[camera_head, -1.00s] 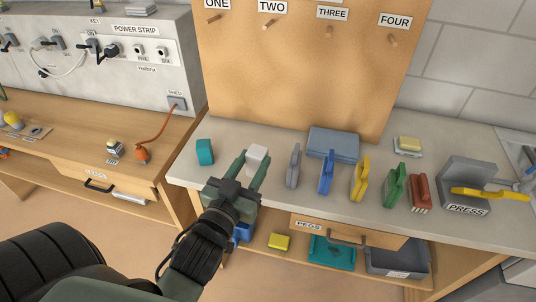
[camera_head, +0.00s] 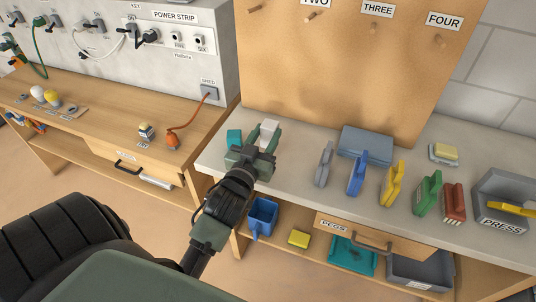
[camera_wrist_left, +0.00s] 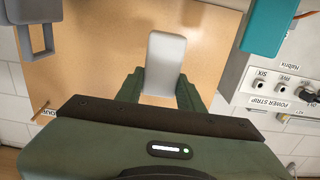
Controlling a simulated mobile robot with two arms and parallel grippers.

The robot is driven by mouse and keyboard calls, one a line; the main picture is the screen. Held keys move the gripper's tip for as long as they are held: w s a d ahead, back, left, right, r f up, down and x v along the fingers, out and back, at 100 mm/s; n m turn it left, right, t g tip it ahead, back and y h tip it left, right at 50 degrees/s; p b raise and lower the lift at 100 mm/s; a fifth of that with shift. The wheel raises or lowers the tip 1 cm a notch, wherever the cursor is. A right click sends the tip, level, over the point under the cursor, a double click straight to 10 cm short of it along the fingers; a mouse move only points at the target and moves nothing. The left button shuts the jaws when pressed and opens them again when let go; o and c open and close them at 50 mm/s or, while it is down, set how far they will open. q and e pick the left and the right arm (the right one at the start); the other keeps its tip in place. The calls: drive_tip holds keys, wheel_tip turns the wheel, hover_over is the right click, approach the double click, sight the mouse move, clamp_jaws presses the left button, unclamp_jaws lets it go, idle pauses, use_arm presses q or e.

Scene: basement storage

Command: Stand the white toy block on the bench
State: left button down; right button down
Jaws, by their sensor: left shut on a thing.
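My left gripper (camera_head: 266,138) is shut on the white toy block (camera_head: 269,128), over the left end of the grey bench top (camera_head: 300,178). In the left wrist view the pale block (camera_wrist_left: 165,62) sits between the two green fingers (camera_wrist_left: 160,92), its free end sticking out past them. The lower part of the block is hidden by the gripper in the head view, and I cannot tell whether it touches the bench. My right gripper is not in view.
A teal block (camera_head: 234,137) stands just left of the gripper. A grey clamp (camera_head: 323,164) and a blue clamp (camera_head: 357,173) stand to the right. A pegboard (camera_head: 335,75) rises behind. A blue-grey case (camera_head: 366,144) lies in front of it.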

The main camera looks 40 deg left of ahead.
sight(267, 143)
use_arm(q)
wheel_tip(267, 143, down, 3)
drive_tip(key=shift+f, duration=0.1)
wheel_tip(267, 143, down, 4)
drive_tip(key=shift+r, duration=0.25)
drive_tip(key=shift+f, duration=0.2)
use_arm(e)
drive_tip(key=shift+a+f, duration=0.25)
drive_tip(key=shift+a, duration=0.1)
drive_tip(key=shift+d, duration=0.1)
use_arm(q)
drive_tip(key=shift+f+b, duration=0.1)
drive_tip(key=shift+b, duration=0.2)
drive_tip(key=c, duration=0.9)
unclamp_jaws()
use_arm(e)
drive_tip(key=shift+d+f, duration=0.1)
